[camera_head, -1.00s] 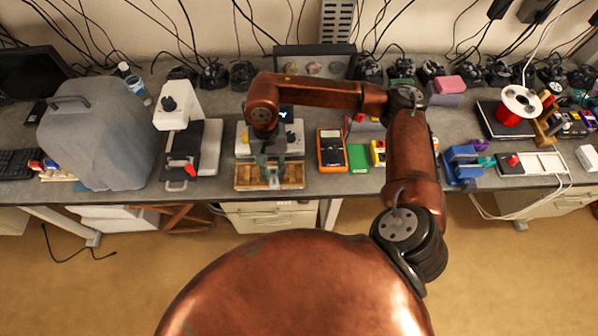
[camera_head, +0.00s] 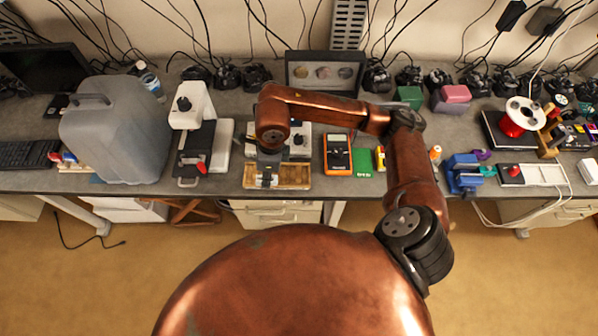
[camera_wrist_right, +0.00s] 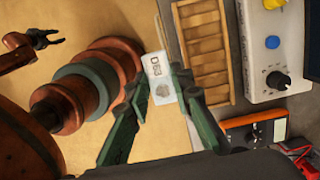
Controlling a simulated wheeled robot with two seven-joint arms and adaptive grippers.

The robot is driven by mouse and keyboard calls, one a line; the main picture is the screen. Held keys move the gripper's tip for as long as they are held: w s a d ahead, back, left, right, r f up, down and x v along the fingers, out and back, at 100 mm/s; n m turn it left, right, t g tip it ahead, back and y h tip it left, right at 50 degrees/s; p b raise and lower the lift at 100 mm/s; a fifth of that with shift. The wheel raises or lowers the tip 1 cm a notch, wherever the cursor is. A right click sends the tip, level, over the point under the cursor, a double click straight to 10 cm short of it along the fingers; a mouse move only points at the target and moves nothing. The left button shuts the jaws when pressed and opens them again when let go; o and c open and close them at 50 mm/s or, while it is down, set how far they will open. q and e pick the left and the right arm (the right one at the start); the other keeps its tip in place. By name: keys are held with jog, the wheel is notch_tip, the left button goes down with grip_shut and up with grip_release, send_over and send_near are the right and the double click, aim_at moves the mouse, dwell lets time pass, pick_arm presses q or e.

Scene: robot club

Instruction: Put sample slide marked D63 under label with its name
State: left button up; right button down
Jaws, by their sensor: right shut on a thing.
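The sample slide (camera_wrist_right: 162,82), a small pale plate with a dark patch and the mark D63, is between the green fingers of my right gripper (camera_wrist_right: 156,86). The gripper is shut on it and holds it clear of the wooden slotted tray (camera_wrist_right: 205,50), to the tray's left in the right wrist view. In the head view the tray (camera_head: 302,172) lies at the bench's front edge, partly hidden by my right arm. I cannot read any label on it. My left gripper (camera_wrist_right: 50,38) shows at the upper left of the right wrist view, fingers apart and empty.
A white device with knobs (camera_wrist_right: 270,50) stands behind the tray. An orange multimeter (camera_head: 338,155) lies right of it, and a microscope (camera_head: 192,125) stands left. A grey case (camera_head: 118,130) is further left.

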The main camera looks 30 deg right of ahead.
jog(key=w+d+f+p, duration=0.2)
jog(key=d+f, duration=0.1)
jog(key=d, duration=0.5)
jog(key=p, duration=0.1)
send_over(298, 175)
jog(key=f, duration=0.5)
jog(key=shift+s+a, duration=0.25)
jog(key=shift+a, duration=0.05)
jog(key=shift+w+d+f, duration=0.1)
jog(key=shift+d+f, duration=0.45)
jog(key=shift+f, duration=0.2)
notch_tip(298, 175, down, 3)
jog(key=shift+p, duration=0.9)
jog(key=shift+f, duration=0.1)
jog(key=c, duration=2.2)
grip_release()
jog(key=shift+f, duration=0.15)
jog(key=o, duration=0.5)
